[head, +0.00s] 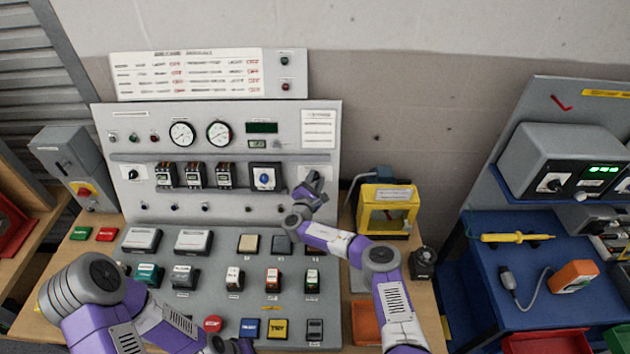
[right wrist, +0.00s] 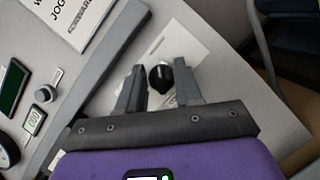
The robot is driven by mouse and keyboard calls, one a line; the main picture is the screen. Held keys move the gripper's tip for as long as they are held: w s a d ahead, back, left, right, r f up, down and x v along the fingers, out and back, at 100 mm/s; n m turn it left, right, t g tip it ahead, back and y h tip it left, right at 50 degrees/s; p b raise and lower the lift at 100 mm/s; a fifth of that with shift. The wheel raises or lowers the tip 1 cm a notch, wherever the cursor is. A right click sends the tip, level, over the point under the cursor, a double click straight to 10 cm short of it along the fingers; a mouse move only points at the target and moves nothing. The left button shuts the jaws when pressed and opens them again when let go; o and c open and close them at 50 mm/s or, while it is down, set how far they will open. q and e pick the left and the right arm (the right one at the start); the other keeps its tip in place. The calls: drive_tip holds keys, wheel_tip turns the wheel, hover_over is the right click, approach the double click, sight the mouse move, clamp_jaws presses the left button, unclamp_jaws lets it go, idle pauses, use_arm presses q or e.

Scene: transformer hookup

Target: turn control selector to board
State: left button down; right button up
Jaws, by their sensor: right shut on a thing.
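The control selector is a small black rotary knob (right wrist: 160,78) on a white label plate (right wrist: 172,50), seen in the right wrist view. My right gripper (right wrist: 160,88) has one finger on each side of the knob and is shut on it. In the head view my right gripper (head: 312,184) is at the right end of the upright grey panel (head: 230,118) and hides the knob. The lettering around the knob is too small to read. My left gripper (head: 228,345) shows only in part at the bottom edge of the head view; its fingers cannot be made out.
A blue selector (head: 265,179) and several breakers stand left of my right gripper on the panel. A yellow-framed box (head: 387,211) stands to the right. The sloping desk (head: 205,260) below holds several switches and buttons. A blue bench (head: 478,262) is farther right.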

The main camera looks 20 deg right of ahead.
drive_tip(key=n+t+y+p, duration=0.1)
drive_tip(key=n+p, duration=0.1)
drive_tip(key=n+t+y+p, duration=0.1)
drive_tip(key=n+p, duration=0.1)
drive_tip(key=n, duration=0.1)
drive_tip(key=shift+r, duration=0.2)
drive_tip(key=n+t+y+p, duration=0.1)
drive_tip(key=n+y, duration=0.1)
drive_tip(key=n, duration=0.3)
drive_tip(key=shift+f+p, duration=0.1)
drive_tip(key=shift+p, duration=0.3)
drive_tip(key=n+y, duration=0.1)
drive_tip(key=n, duration=0.1)
drive_tip(key=n+y, duration=0.1)
drive_tip(key=n, duration=0.2)
drive_tip(key=shift+y, duration=0.3)
drive_tip(key=shift+f+n+y, duration=0.1)
drive_tip(key=shift+n+y, duration=0.65)
drive_tip(key=shift+n, duration=0.8)
drive_tip(key=shift+n+y, duration=0.75)
drive_tip(key=shift+n, duration=0.8)
drive_tip(key=o, duration=1)
drive_tip(key=shift+o, duration=0.2)
